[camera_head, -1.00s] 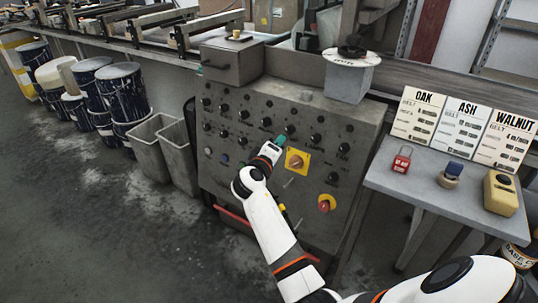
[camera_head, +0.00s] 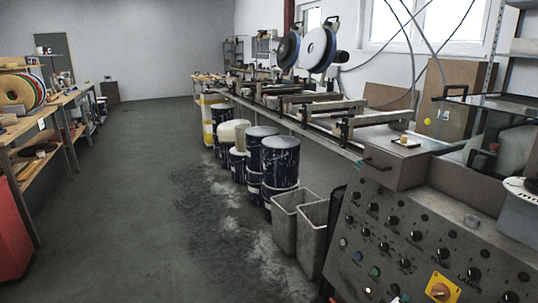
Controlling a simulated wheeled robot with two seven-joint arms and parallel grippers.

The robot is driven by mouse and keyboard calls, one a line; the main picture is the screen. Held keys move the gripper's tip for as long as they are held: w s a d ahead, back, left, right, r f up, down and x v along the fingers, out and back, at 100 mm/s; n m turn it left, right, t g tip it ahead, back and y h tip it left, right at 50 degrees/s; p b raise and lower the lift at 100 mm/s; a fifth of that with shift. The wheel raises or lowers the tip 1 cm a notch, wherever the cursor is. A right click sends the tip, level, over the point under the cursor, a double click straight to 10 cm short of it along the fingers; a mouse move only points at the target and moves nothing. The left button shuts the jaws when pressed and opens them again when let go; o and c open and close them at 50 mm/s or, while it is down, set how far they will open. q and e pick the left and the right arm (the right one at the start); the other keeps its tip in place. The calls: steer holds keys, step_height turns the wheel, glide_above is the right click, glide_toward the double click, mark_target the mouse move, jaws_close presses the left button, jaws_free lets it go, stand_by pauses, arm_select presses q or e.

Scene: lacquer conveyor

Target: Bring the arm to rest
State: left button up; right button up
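A small pale piece (camera_head: 397,292) shows at the bottom edge, in front of the control panel and left of its yellow switch plate. It looks like the tip of my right gripper, but too little shows to tell whether it is open or shut. The rest of that arm is out of the picture. My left gripper is not in view. The grey control panel (camera_head: 411,219) fills the lower right, with rows of black knobs, a green button (camera_head: 375,272) and the yellow switch plate (camera_head: 440,288).
Two grey bins (camera_head: 284,222) stand left of the panel, with several blue-black drums (camera_head: 280,161) behind them. The conveyor (camera_head: 345,126) runs toward the back. A wooden workbench (camera_head: 62,118) and a red cabinet (camera_head: 14,240) are at the left. The floor between is clear.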

steer(key=s+a+f+g+y+p, duration=0.25)
steer(key=s+a+f, duration=0.25)
steer(key=s+f, duration=0.6)
steer(key=s+a+f+g+y+p, duration=0.2)
steer(key=s+a+f+y+p, duration=0.15)
steer(key=s+f, duration=0.75)
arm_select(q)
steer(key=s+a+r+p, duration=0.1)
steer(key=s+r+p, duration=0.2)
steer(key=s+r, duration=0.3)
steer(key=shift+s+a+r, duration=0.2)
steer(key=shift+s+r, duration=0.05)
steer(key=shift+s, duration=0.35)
arm_select(e)
steer(key=s+a+f+m+g+y, duration=0.1)
steer(key=s+f, duration=0.2)
steer(key=s, duration=0.7)
steer(key=s+a+f+g+y, duration=0.1)
steer(key=s+a+f, duration=0.1)
steer(key=s, duration=0.8)
steer(key=s+a+f+m+g+y, duration=0.1)
steer(key=s+f, duration=0.4)
steer(key=s, duration=0.5)
steer(key=shift+s+a+m+g, duration=0.3)
steer(key=shift+s+a+g, duration=0.05)
steer(key=shift+g, duration=0.2)
